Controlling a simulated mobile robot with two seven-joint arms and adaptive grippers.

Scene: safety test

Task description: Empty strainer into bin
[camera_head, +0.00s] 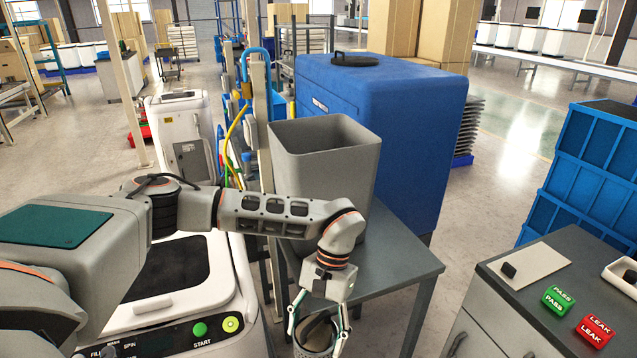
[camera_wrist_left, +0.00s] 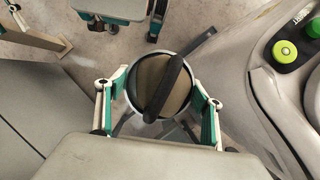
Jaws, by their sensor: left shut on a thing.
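The strainer (camera_head: 316,340) is a small round basket with a dark handle, low at the bottom edge of the head view. It also shows in the left wrist view (camera_wrist_left: 176,108), with the black handle arching across its mouth and a plain brownish inside. My left gripper (camera_head: 319,322) is shut on the strainer, one green finger on each side. The bin (camera_head: 318,168) is a tall grey open-topped box on a dark grey table, beyond my left gripper and above it in the picture. Its floor is hidden. My right gripper is not in the head view.
The table (camera_head: 402,262) has bare top to the right of the bin. A blue cabinet (camera_head: 400,130) stands behind it. A washer with START button (camera_head: 200,329) is at left. A grey counter with green PASS (camera_head: 559,299) and red LEAK (camera_head: 595,331) blocks is at right.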

